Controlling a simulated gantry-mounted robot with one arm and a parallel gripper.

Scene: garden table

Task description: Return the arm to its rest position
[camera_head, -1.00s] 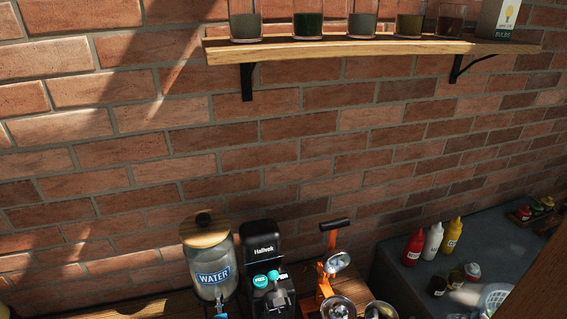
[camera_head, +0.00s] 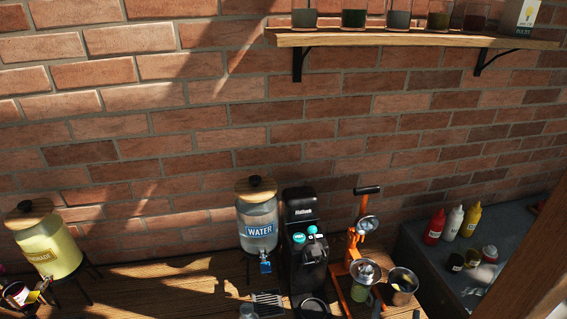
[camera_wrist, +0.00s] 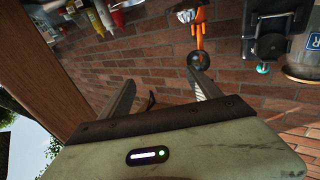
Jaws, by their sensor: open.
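My gripper (camera_wrist: 162,88) shows in the wrist view, with its two fingers spread apart and nothing between them. The wrist view is turned over, so the counter things hang from its top edge. Behind the fingers is the brick wall (camera_wrist: 150,60). An orange juicer (camera_wrist: 197,28) shows beyond the right finger, at a distance. My gripper and arm are not in the head view.
The wooden counter (camera_head: 180,290) holds a yellow dispenser (camera_head: 50,247), a water dispenser (camera_head: 258,215), a black machine (camera_head: 302,240) and the orange juicer (camera_head: 357,285). Sauce bottles (camera_head: 453,223) stand at right. A wall shelf (camera_head: 400,45) holds several jars. A wooden post (camera_head: 530,260) stands at right.

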